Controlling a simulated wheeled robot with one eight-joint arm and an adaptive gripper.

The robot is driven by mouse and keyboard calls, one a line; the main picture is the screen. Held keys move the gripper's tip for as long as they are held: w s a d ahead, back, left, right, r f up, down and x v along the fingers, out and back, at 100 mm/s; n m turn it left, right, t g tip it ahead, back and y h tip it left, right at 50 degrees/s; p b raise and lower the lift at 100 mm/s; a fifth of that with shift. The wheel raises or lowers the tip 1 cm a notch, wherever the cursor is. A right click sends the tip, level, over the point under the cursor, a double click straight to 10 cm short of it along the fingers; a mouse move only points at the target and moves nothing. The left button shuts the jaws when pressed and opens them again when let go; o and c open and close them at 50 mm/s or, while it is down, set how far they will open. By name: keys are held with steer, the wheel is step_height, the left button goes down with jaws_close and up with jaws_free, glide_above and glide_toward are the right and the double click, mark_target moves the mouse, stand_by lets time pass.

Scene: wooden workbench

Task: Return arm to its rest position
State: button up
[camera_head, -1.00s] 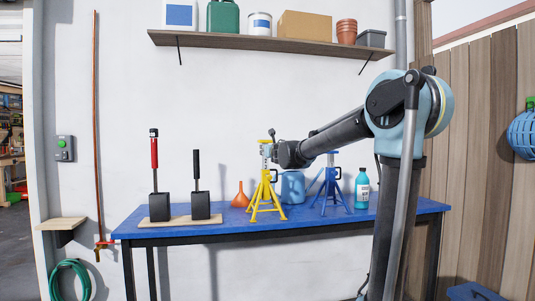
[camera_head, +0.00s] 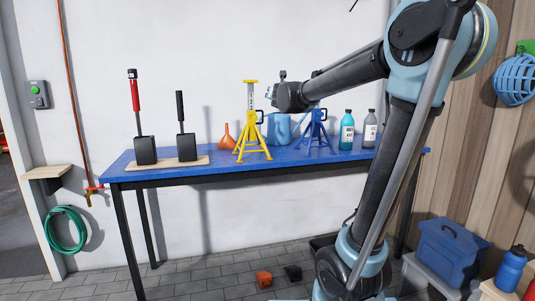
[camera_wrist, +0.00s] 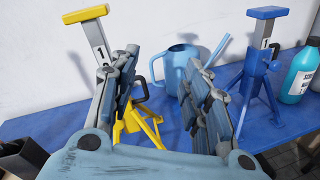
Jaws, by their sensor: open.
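My gripper (camera_head: 281,75) is open and empty, above the back of the blue workbench (camera_head: 225,164) in the head view. The wrist view shows its two fingers spread apart (camera_wrist: 160,75). A yellow jack stand (camera_head: 250,136) stands upright on the bench, its raised column and flat top just left of my gripper and apart from it. It also shows behind the left finger in the wrist view (camera_wrist: 88,14). A blue jack stand (camera_head: 316,132) stands to the right, also in the wrist view (camera_wrist: 262,50). My arm reaches in from the right.
A blue watering can (camera_head: 278,128) stands between the stands, with an orange funnel (camera_head: 226,138) to the left. Two bottles (camera_head: 347,132) stand at the right. Two long-handled black-headed tools (camera_head: 145,150) stand on a board at the left. A blue box (camera_head: 450,250) is low at right.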

steer(key=s+d+f+m+g+h, duration=0.6)
steer(key=s+d+f+m+g, duration=0.1)
steer(key=s+d+f+m, duration=1.2)
steer(key=s+a+f+m+g+y, duration=0.1)
steer(key=s+f+m+g, duration=0.3)
steer(key=s+f, duration=0.7)
steer(key=s+a+f+m+g+y, duration=0.1)
steer(key=s+f+m+g+y, duration=0.2)
steer(key=s+f+m, duration=0.6)
steer(key=s+f+g, duration=0.1)
steer(key=s, duration=0.5)
steer(key=shift+s+f+y, duration=0.25)
steer(key=shift+f+y, duration=0.05)
steer(key=shift+f, duration=0.05)
steer(key=shift+w+f, duration=0.2)
steer(key=shift+w, duration=0.3)
